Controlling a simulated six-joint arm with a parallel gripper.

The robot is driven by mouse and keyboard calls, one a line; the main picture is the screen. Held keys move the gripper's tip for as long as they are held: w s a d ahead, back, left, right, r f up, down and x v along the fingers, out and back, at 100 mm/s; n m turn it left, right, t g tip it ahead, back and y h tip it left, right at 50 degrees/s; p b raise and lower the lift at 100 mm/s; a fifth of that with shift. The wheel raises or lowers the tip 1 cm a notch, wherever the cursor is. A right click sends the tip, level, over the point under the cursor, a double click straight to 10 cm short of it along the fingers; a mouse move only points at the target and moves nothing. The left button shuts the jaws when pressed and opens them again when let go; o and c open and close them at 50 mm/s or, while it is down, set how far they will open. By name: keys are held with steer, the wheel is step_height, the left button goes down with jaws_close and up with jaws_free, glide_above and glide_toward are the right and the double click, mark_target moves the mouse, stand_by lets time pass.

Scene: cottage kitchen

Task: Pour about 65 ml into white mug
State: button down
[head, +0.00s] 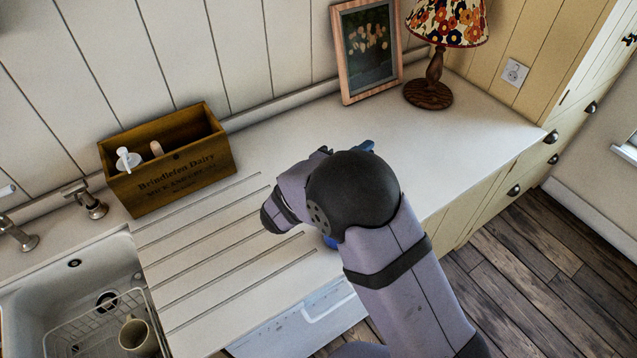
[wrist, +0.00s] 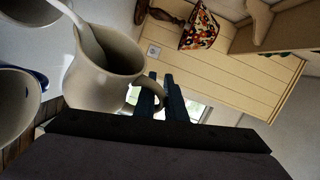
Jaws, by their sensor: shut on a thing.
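A cream jug (wrist: 108,72) with a loop handle is in the wrist view, tilted in the picture. My gripper (wrist: 162,92) is shut on the jug's handle; its dark blue fingers lie across it. A white band, apparently liquid, shows at the jug's mouth; I cannot tell whether it runs out. A pale vessel (wrist: 12,112), open and cut off by the picture's left edge, is apart from the jug, with a blue edge beside it. I cannot tell whether this is the white mug. In the head view my arm hides the jug, and only a bit of blue shows beside it.
A wooden box (head: 172,180) with a white-topped bottle stands at the wall. A picture frame (head: 343,60) and a lamp (head: 430,85) stand behind. The sink (head: 45,290) holds a wire rack and a cream mug (head: 133,338). The counter (head: 480,115) right of my arm is clear.

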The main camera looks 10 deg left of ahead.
steer(key=shift+w+a+n+p, duration=0.15)
steer(key=shift+a+n+p, duration=0.15)
steer(key=shift+a, duration=0.3)
steer(key=shift+d+f+m+b, duration=0.1)
steer(key=shift+d+m+b, duration=0.3)
steer(key=shift+d+b, duration=0.35)
steer(key=shift+s+d+r+m+b, duration=0.3)
steer(key=shift+d+m+b, duration=0.1)
steer(key=shift+m+b, duration=0.15)
steer(key=shift+y, duration=0.3)
steer(key=shift+s+d+f+m+g+y+b, duration=0.15)
steer(key=shift+d+f+m+y+b, duration=0.1)
steer(key=shift+d+m+b, duration=0.45)
steer(key=shift+s+d+f+m+g+y+b, duration=0.15)
steer(key=shift+m+b, duration=0.3)
steer(key=shift+b, duration=0.5)
steer(key=shift+d+f+m+g+y+b, duration=0.15)
steer(key=shift+d+m+y+b, duration=0.15)
steer(key=shift+d+m+b, duration=0.4)
